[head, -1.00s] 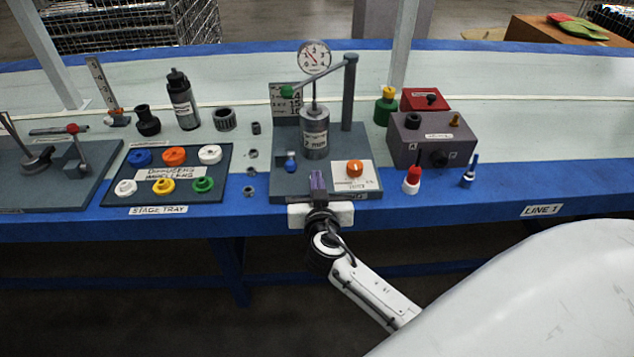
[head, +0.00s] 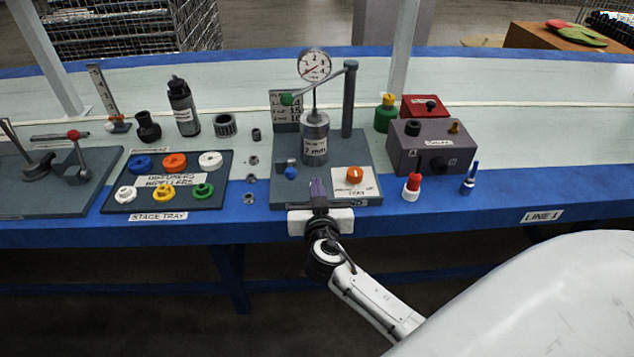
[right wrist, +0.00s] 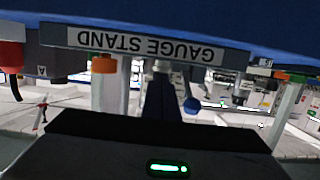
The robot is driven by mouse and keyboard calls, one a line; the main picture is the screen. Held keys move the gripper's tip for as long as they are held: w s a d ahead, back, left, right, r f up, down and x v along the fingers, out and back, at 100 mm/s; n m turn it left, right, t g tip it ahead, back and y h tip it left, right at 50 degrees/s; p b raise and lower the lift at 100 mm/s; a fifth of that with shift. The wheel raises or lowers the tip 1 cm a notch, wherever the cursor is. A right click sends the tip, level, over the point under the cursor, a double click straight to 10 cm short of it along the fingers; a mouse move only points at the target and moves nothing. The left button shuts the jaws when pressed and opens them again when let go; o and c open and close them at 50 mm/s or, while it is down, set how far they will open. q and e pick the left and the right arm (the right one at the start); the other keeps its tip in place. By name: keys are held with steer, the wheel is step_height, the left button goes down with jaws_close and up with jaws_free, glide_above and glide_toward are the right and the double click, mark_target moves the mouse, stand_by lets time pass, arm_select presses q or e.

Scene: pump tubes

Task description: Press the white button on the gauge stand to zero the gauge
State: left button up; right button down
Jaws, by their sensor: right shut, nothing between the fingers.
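The gauge stand (head: 352,201) sits at the table's front edge in the head view. It carries a round white dial gauge (head: 314,65), a grey cylinder (head: 315,136), a blue knob (head: 290,172) and an orange knob (head: 354,175) on a white plate. I cannot make out a white button; my gripper may hide it. My right gripper (head: 318,190) is shut and empty, its tips at the stand's front edge between the two knobs; contact cannot be told. In the right wrist view its dark fingers (right wrist: 160,97) are below the upside-down "GAUGE STAND" label (right wrist: 145,43). My left gripper is out of view.
A stage tray (head: 108,203) with coloured rings is left of the stand, with small fittings between. On the right are a grey box (head: 432,150), a red-and-white bottle (head: 412,186) and a blue-tipped one (head: 469,178).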

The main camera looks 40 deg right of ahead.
steer(key=shift+s+a+f, duration=0.1)
steer(key=shift+s+f, duration=0.15)
steer(key=shift+f, duration=0.5)
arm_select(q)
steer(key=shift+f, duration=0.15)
arm_select(e)
steer(key=r+v, duration=0.1)
steer(key=v, duration=0.9)
steer(key=shift+r, duration=0.25)
steer(key=shift+w, duration=0.1)
